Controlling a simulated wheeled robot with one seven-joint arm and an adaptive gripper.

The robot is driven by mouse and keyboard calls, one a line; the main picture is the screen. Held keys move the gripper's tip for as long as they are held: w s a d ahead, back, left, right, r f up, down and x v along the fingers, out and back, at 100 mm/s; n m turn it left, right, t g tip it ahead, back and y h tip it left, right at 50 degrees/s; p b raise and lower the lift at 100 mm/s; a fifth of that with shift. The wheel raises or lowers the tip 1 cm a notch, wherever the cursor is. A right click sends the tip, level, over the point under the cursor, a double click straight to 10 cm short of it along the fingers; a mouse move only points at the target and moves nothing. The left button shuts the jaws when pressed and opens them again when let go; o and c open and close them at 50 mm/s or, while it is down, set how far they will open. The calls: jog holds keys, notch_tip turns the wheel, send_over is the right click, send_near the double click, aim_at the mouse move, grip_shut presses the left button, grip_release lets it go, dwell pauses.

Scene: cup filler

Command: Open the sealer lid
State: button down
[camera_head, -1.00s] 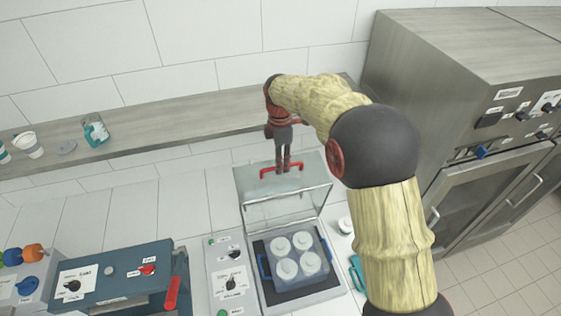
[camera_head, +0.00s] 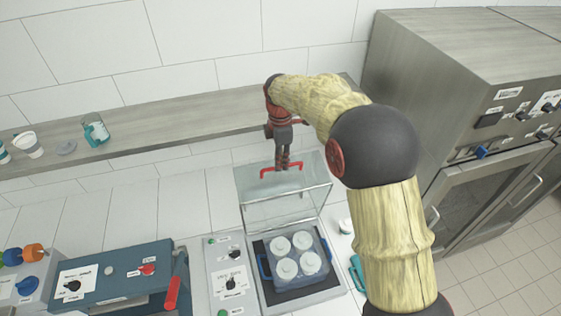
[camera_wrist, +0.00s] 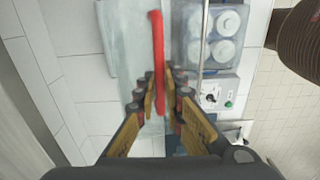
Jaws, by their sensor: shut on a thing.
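The clear sealer lid (camera_head: 285,205) stands raised at the back of the sealer, its red handle (camera_head: 281,168) near its upper edge. My gripper (camera_head: 283,164) is at this handle, with its fingers shut on it. In the wrist view the red handle (camera_wrist: 157,60) runs between my fingertips (camera_wrist: 156,92). Below the lid, the sealer's dark bed (camera_head: 300,294) is uncovered and holds a blue-handled clear tray (camera_head: 318,262) with several white-lidded cups. The sealer's control panel (camera_head: 231,283) is at its left.
A blue machine (camera_head: 125,275) with a red lever stands to the left. A shelf (camera_head: 190,113) with cups runs along the wall behind. A steel oven (camera_head: 480,80) stands at the right. A teal mug (camera_head: 357,272) and a white cup are right of the sealer.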

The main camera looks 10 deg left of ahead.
jog(key=b, duration=0.2)
send_over(285, 189)
dwell(0.4)
jog(key=c, duration=1.9)
grip_release()
notch_tip(285, 189, up, 12)
jog(key=shift+w+f, duration=0.1)
jog(key=shift+w, duration=0.05)
